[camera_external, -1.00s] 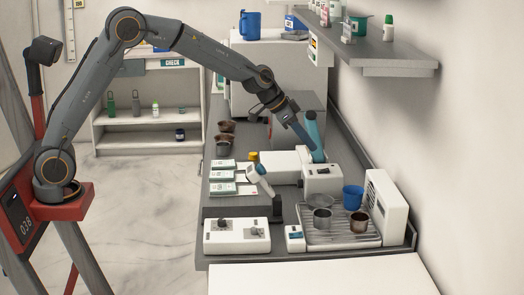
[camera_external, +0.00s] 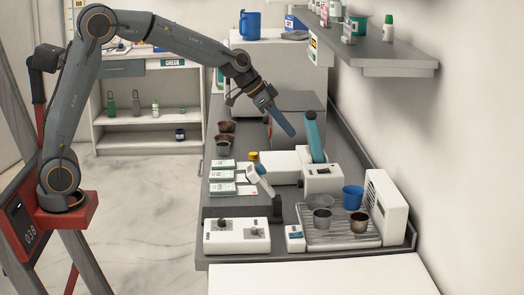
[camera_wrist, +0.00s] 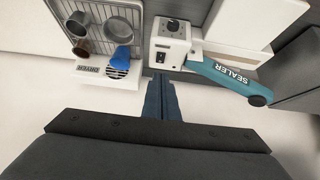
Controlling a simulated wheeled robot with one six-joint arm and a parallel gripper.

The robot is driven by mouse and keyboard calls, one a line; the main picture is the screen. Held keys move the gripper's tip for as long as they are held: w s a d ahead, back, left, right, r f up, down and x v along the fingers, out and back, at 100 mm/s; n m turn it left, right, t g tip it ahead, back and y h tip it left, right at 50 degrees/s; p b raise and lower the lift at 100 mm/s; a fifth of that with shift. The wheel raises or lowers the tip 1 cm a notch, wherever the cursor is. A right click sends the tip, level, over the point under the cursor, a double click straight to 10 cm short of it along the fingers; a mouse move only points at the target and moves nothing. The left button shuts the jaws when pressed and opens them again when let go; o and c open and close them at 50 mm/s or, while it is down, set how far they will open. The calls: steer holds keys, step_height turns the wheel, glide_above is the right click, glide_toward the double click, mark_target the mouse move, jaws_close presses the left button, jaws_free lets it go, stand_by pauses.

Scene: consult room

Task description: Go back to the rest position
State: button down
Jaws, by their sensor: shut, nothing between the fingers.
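My gripper (camera_external: 284,123) is shut and empty, its blue fingers together and pointing down to the right. It hangs in the air above the counter, just left of the raised teal handle of the sealer (camera_external: 322,181). In the wrist view the closed fingers (camera_wrist: 161,85) point toward the white sealer body, with the teal sealer arm (camera_wrist: 225,76) to their right. I cannot tell the exact gap between fingers and sealer.
A drying rack (camera_external: 338,238) with metal cups and a blue cup (camera_external: 352,197) stands at the counter's near right. White boxes (camera_external: 222,177) and brown pots (camera_external: 224,143) line the left side. A wall shelf (camera_external: 390,60) juts out at right. Open floor (camera_external: 150,200) lies left of the counter.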

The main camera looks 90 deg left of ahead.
steer(key=s+d+f+p, duration=0.1)
steer(key=s+d, duration=0.3)
steer(key=s+d+f+g+p, duration=0.1)
steer(key=s+d, duration=0.3)
steer(key=s, duration=0.1)
steer(key=s+d+f+g+p, duration=0.1)
steer(key=s+d+f, duration=0.1)
steer(key=s+d, duration=0.2)
steer(key=shift+s+d+n+y, duration=0.25)
steer(key=shift+s+n+y, duration=0.05)
steer(key=shift+n+y, duration=0.1)
steer(key=s+d+f+g+b, duration=0.1)
steer(key=s+d+f+g, duration=0.1)
steer(key=s+f, duration=0.6)
steer(key=s+d+f+g+b, duration=0.2)
steer(key=s+d+f, duration=0.3)
steer(key=s+f, duration=0.4)
steer(key=s, duration=0.3)
steer(key=shift+m+g+h, duration=0.4)
steer(key=shift+f, duration=0.1)
